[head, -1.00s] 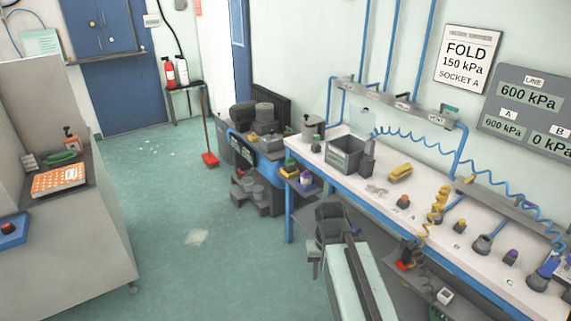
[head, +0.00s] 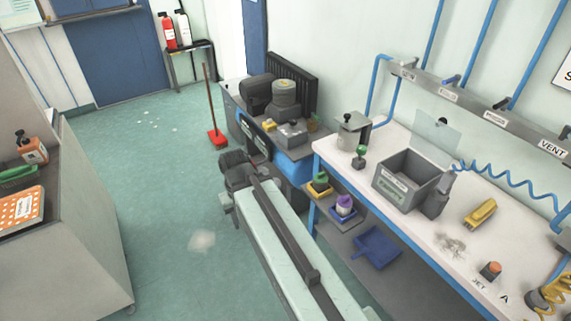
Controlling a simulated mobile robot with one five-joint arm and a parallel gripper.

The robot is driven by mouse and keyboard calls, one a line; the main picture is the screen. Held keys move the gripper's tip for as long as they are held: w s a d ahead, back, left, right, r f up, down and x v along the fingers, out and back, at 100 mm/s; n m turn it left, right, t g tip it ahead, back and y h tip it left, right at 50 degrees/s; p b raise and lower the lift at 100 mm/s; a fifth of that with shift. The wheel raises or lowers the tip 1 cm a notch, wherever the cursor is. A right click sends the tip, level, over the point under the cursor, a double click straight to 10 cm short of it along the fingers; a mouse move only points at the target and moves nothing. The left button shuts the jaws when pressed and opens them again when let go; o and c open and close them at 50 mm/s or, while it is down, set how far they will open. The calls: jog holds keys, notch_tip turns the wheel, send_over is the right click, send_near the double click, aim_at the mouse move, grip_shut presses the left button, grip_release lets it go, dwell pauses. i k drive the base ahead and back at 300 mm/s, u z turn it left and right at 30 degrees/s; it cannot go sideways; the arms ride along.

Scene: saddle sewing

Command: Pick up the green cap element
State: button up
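Two small green-topped pieces show, and I cannot tell which is the green cap element. One green piece (head: 319,178) sits in a yellow tray on the shelf below the bench's left end. The other, a green-topped dark piece (head: 360,155), stands on the white bench top near its left end. My gripper (head: 234,172) is dark grey and hangs over the floor, left of the bench and in front of the blue cart. It is apart from both green pieces in the picture. Its fingers are too small and dark to tell open from shut.
The white bench (head: 400,215) carries a grey lidded bin (head: 405,185), a yellow tool (head: 480,213) and an orange-topped piece (head: 490,271). A purple-topped piece (head: 344,203) and a blue dustpan (head: 377,248) are on the shelf. A red broom (head: 217,139) stands behind.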

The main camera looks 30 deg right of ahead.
aim_at(320, 182)
jog(key=u, duration=0.3)
jog(key=i, duration=1.05)
jog(key=u, duration=0.3)
jog(key=k, duration=0.7)
jog(key=u, duration=0.2)
jog(key=i, duration=0.7)
jog(key=z, duration=0.15)
